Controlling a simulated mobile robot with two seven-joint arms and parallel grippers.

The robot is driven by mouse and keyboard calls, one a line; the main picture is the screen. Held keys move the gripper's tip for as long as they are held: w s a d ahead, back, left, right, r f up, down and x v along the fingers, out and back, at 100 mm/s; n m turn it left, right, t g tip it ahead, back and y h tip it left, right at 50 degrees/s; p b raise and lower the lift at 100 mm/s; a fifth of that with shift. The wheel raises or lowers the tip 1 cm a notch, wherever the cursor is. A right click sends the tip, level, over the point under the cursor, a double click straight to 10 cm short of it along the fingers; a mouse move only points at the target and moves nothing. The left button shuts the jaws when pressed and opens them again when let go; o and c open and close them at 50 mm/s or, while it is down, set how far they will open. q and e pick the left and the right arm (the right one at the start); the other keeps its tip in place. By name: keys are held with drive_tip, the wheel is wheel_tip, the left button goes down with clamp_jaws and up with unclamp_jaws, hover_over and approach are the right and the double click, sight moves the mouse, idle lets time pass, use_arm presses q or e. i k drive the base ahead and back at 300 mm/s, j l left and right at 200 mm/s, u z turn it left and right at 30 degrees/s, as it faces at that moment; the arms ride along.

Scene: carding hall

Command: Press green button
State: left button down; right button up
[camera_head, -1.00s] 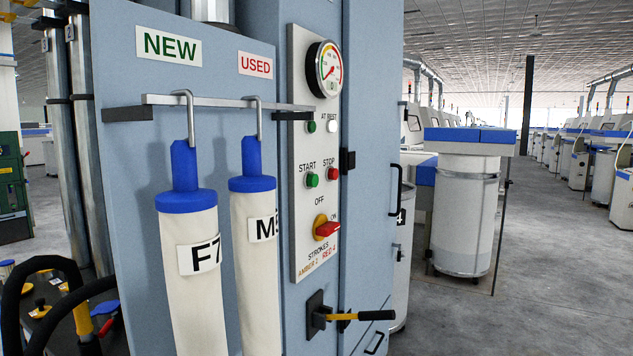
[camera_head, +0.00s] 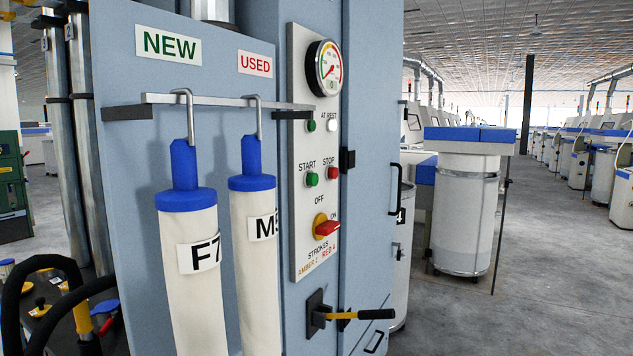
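A green button (camera_head: 312,180) sits under the word START on the pale control panel (camera_head: 299,240) of the blue-grey machine. A red button (camera_head: 332,173) under STOP is just to its right. A second small green round part (camera_head: 311,126) is higher up, left of a white one (camera_head: 331,125) near the label AT REST; I cannot tell whether it is a button or a lamp. Nothing covers the START button. Neither of my grippers is in view.
A red-handled rotary switch (camera_head: 327,228) and a yellow lever with a black grip (camera_head: 377,314) are below the buttons. Two white filter sleeves (camera_head: 190,270) (camera_head: 254,290) hang left of the panel. Dark hoses (camera_head: 12,300) curve at lower left. The right floor is open.

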sight(313, 178)
drive_tip(key=k, duration=0.65)
drive_tip(key=u, duration=1.85)
drive_tip(key=l, duration=1.1)
drive_tip(key=i+l, duration=0.1)
drive_tip(key=l, duration=1.05)
